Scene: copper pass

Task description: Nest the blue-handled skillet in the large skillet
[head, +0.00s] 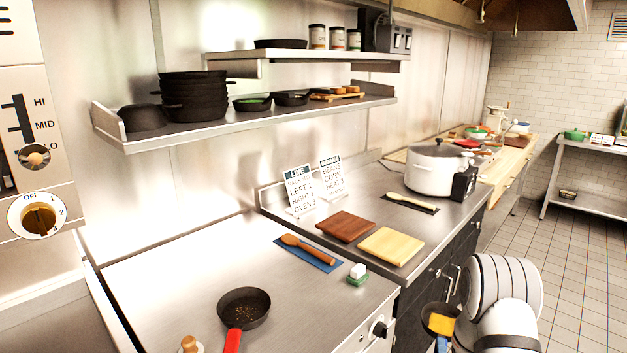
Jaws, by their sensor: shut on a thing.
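The blue-handled skillet (427,311) is a small dark pan at the lower right, off the counter and in front of the cabinet doors. A yellow-orange patch shows in it, and its blue handle points down to the frame's bottom edge. My white arm comes in beside it; the fingers of my gripper are mostly hidden or cut off, shut at the handle. A larger dark skillet (258,298) with a red handle (232,341) sits on the near steel counter, with small brown specks inside. No skillet is nested in it.
A spoon (310,249) on a blue mat and a green-and-white sponge (357,274) lie behind the red-handled skillet. Cutting boards (392,246), two signs and a white pot (437,170) stand farther back. Dark pans (193,98) are stacked on the shelf.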

